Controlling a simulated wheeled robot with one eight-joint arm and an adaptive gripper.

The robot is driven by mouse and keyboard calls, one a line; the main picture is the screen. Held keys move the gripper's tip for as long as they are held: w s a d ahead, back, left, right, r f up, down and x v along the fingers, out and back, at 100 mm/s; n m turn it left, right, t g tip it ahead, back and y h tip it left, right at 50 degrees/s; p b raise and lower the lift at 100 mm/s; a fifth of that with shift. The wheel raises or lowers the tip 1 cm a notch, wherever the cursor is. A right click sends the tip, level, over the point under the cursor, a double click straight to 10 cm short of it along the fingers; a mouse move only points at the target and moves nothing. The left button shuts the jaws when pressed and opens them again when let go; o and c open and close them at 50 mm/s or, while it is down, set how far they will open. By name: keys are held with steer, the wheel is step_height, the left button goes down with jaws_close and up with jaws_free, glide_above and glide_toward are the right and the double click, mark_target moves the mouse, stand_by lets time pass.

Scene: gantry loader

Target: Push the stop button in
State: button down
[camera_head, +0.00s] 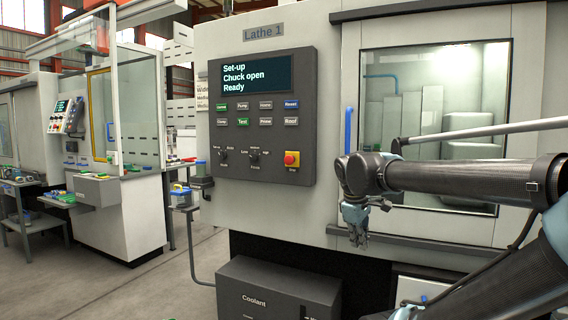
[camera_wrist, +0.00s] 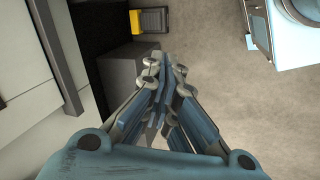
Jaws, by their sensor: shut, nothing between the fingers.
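My gripper (camera_head: 359,240) points down in front of the machine, right of the panel and lower than the button, apart from both. Its fingers are together and empty. The wrist view also shows my gripper (camera_wrist: 164,90) closed above the floor. The button is not in the wrist view.
The panel screen (camera_head: 256,75) reads "Set-up, Chuck open, Ready". A blue door handle (camera_head: 348,130) stands close to my wrist, beside the windowed door (camera_head: 430,90). A dark Coolant box (camera_head: 262,295) is below. A small ledge with a dark container (camera_head: 201,184) is left of the panel.

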mark_target(290, 160)
steer(key=w+a+r+n+t, duration=0.1)
steer(key=w+a+r+n, duration=0.4)
steer(key=a+r+n, duration=0.2)
steer(key=w+a+r+n+t, duration=0.2)
steer(key=w+a+r+n, duration=0.4)
steer(key=a+r, duration=0.5)
steer(key=w+a+r+n+t+h, duration=0.1)
steer(key=w+a+r+n+t, duration=0.1)
steer(key=w+a+r+n, duration=0.4)
steer(key=a+r+n, duration=0.2)
steer(key=a+r, duration=0.1)
steer(key=a, duration=0.2)
steer(key=shift+w+r, duration=0.15)
steer(key=shift+r, duration=0.25)
steer(key=shift+d+f, duration=0.1)
steer(key=w+d+f, duration=0.3)
steer(key=w+f, duration=0.4)
steer(key=w, duration=0.3)
steer(key=shift+w+d, duration=0.2)
steer(key=shift+d, duration=0.2)
steer(key=shift+w, duration=0.1)
